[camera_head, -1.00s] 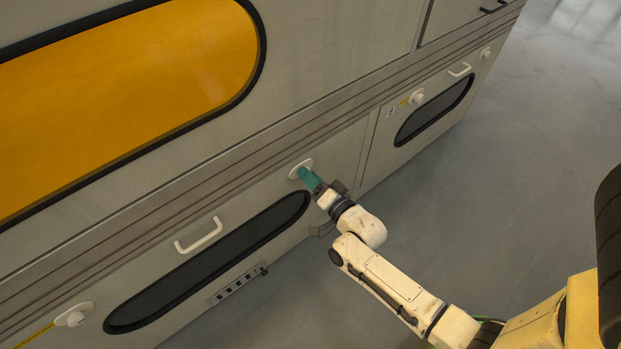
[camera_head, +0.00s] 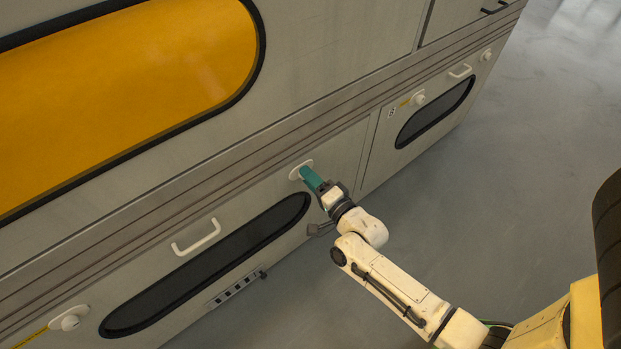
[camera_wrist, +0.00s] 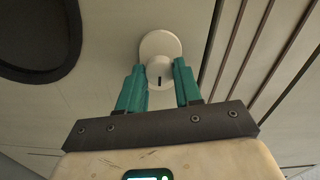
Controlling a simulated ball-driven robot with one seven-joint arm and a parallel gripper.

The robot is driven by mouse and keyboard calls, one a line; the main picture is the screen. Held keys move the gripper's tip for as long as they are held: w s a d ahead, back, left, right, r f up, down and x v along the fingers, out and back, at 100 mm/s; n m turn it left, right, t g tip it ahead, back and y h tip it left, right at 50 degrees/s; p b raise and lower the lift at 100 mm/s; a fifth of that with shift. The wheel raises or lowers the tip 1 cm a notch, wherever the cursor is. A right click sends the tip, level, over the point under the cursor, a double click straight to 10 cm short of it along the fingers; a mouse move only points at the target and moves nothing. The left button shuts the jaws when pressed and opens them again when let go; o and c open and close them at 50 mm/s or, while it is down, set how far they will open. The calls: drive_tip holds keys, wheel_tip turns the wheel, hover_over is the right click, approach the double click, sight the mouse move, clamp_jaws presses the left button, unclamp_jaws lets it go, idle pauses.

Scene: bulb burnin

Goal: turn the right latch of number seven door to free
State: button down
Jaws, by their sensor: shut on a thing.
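The right latch is a round white knob on an oval white plate (camera_head: 302,165), at the upper right corner of the near lower door (camera_head: 240,225). I cannot read a number on this door. My gripper (camera_head: 309,178) reaches the latch from the right, and its teal fingers hide most of the knob in the head view. In the wrist view the knob (camera_wrist: 160,73) sits between the two fingertips of my gripper (camera_wrist: 162,80), which is shut on it. A short dark mark on the knob's face runs nearly up and down in that view.
The near door has a white handle (camera_head: 197,238), a dark oval window (camera_head: 210,265) and a left latch (camera_head: 71,319) beside a yellow strip. Another door with a dark window (camera_head: 434,112) is farther right. Grey floor (camera_head: 510,190) right of the cabinet is clear.

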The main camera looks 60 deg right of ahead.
drive_tip(key=c, duration=0.8)
unclamp_jaws()
drive_tip(key=shift+o, duration=0.2)
drive_tip(key=p+v, duration=0.1)
drive_tip(key=v, duration=0.9)
drive_tip(key=shift+s+p, duration=0.4)
drive_tip(key=shift+a, duration=0.1)
